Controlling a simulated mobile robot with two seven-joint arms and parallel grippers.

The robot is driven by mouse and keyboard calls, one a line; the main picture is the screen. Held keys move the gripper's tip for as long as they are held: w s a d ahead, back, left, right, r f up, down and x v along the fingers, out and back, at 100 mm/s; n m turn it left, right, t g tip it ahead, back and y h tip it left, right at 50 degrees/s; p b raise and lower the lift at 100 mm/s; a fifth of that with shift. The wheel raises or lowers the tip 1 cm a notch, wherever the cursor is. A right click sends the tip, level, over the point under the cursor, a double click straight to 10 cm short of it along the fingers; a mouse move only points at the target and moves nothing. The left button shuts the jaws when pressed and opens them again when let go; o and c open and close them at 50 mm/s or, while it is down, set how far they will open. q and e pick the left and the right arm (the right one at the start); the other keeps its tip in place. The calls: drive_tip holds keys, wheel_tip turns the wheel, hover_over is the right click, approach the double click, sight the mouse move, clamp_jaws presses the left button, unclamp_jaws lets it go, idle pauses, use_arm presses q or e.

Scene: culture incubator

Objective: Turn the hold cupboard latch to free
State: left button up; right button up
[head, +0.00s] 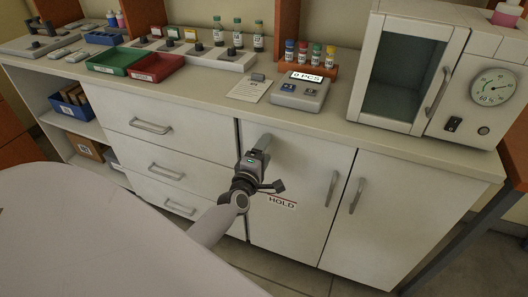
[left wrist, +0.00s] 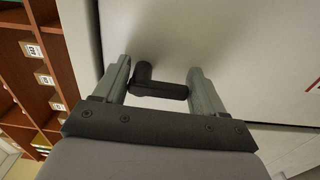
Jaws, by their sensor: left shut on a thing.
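The HOLD cupboard door (head: 303,170) is a white panel and looks closed. Its label reading HOLD (head: 282,203) sits right of my left gripper. My left gripper (head: 264,146) is at the upper left part of this door. In the left wrist view the latch (left wrist: 160,90) is a dark lever with a round pivot, lying roughly sideways across the picture. The two grey-green fingers of the left gripper (left wrist: 158,88) stand at either end of it, shut on it. In the head view the latch is hidden behind the gripper. My right gripper is not in view.
Drawers with bar handles (head: 152,125) are left of the door. A second cupboard door with a handle (head: 357,195) is to the right. The worktop above holds an incubator (head: 408,65), a scale (head: 300,94), vials and trays. Open floor lies in front.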

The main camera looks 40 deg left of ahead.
use_arm(q)
drive_tip(key=o, duration=1)
drive_tip(key=shift+c, duration=0.2)
drive_tip(key=v, duration=0.7)
drive_tip(key=shift+p, duration=0.4)
drive_tip(key=shift+s, duration=0.1)
drive_tip(key=s+d+f+m+g+h+p, duration=0.2)
drive_tip(key=s+d+m+g+h, duration=0.1)
drive_tip(key=s+d+m, duration=0.4)
drive_tip(key=s+d+f+m+g+h+p, duration=0.2)
drive_tip(key=s+d+m, duration=0.5)
drive_tip(key=s+m, duration=0.5)
drive_tip(key=m+g+h+p, duration=0.1)
drive_tip(key=m+g, duration=0.1)
drive_tip(key=m, duration=0.2)
drive_tip(key=shift+s+f+h, duration=0.15)
drive_tip(key=shift+h, duration=0.15)
